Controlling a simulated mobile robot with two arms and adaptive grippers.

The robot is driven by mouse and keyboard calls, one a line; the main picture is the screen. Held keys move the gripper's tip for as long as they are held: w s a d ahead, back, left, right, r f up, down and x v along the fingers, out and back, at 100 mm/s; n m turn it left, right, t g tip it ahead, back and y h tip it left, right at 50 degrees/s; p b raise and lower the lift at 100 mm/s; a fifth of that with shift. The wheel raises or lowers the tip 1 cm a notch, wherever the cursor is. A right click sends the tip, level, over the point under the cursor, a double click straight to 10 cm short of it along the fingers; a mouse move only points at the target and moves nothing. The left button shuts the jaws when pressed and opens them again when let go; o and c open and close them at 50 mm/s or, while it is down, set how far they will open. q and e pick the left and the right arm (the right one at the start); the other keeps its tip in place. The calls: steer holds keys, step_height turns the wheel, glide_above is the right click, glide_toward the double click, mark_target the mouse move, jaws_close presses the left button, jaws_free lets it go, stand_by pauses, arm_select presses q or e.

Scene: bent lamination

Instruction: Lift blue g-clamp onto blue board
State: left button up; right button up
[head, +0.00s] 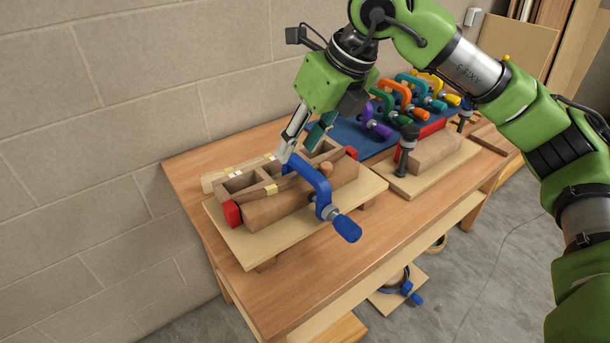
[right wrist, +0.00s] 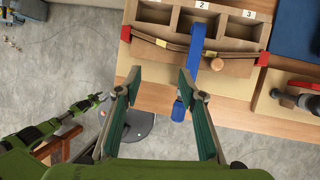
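The blue g-clamp (head: 318,188) sits over the front of the bent wooden strip and its mould, its blue handle hanging out at the front right. It also shows in the right wrist view (right wrist: 197,45). My right gripper (head: 297,155) is above the mould near the clamp's top; in the right wrist view its fingers (right wrist: 160,76) are apart with nothing held, the clamp beyond the right fingertip. The blue board (head: 352,138) lies behind on the bench. A green arm end, seemingly my left gripper (right wrist: 88,105), shows small in the right wrist view; its fingers are unclear.
Purple, green, orange, teal and yellow clamps (head: 405,95) lie on the blue board. A second block on a wooden base (head: 432,155) stands right of the mould, with dark clamps. Red end pieces (head: 232,213) flank the mould. A wall is behind; the bench front is bare.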

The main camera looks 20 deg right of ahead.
steer(key=w+d+r+m+h, duration=0.1)
steer(key=d+r+h, duration=0.1)
steer(key=d, duration=0.3)
steer(key=p, duration=0.1)
glide_toward(309, 169)
steer(key=x, duration=0.5)
steer(key=shift+a, duration=0.1)
steer(key=p+x, duration=0.2)
steer(key=x, duration=0.3)
steer(key=shift+w+f+t, duration=0.1)
steer(key=shift+f+t, duration=0.05)
steer(key=shift+t, duration=0.15)
arm_select(q)
step_height(309, 169, up, 3)
steer(key=shift+w+r, duration=0.1)
steer(key=shift+w, duration=0.05)
arm_select(e)
jaws_close()
